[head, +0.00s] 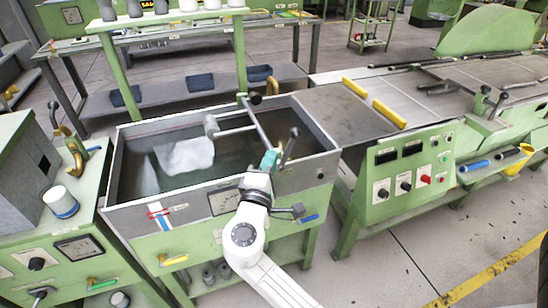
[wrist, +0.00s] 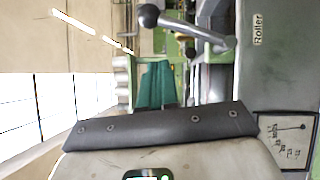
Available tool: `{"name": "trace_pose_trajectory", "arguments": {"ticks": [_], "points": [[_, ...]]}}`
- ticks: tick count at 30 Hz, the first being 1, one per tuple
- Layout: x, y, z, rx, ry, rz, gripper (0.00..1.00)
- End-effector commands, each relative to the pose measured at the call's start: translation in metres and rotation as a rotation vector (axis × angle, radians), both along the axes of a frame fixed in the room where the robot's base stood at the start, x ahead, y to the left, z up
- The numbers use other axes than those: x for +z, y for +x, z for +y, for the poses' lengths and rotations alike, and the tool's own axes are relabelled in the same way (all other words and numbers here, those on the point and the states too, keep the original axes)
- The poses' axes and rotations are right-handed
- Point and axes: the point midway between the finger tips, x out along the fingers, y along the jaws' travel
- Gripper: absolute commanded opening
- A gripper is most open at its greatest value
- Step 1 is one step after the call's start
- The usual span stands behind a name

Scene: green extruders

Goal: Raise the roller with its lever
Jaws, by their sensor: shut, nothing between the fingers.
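The water tank (head: 125,193) is a grey-rimmed open trough on a green frame in the head view. A grey roller (head: 211,126) on a thin rod sits over the water, joined to a long rail across the tank. A dark lever (head: 290,146) with a ball knob stands at the tank's near right rim. In the wrist view the lever (wrist: 195,27) shows its black ball knob and grey arm, beside a label reading "Roller" (wrist: 258,30). My gripper (head: 269,160) has teal fingers, shut and empty, just left of the lever. Its fingers (wrist: 155,84) appear apart from the lever in the wrist view.
A green control panel (head: 408,172) with knobs and buttons stands to the right. A green cabinet (head: 60,235) stands at the left.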

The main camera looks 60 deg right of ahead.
Motion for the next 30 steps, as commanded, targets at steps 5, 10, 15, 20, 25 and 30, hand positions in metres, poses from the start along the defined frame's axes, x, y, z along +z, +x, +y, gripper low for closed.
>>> {"name": "trace_pose_trajectory", "arguments": {"ticks": [5,10,15,20,25,30], "points": [[-0.006,-0.011,0.03,0.005,0.0,-0.002,0.0],[-0.008,-0.021,0.054,0.004,-0.001,0.0,0.0],[-0.008,-0.027,0.066,0.001,-0.001,0.0,0.0],[-0.008,-0.028,0.069,0.001,0.0,-0.001,0.0],[-0.008,-0.028,0.069,0.001,0.0,0.0,0.0],[-0.008,-0.028,0.069,0.001,0.0,0.0,0.0]]}}
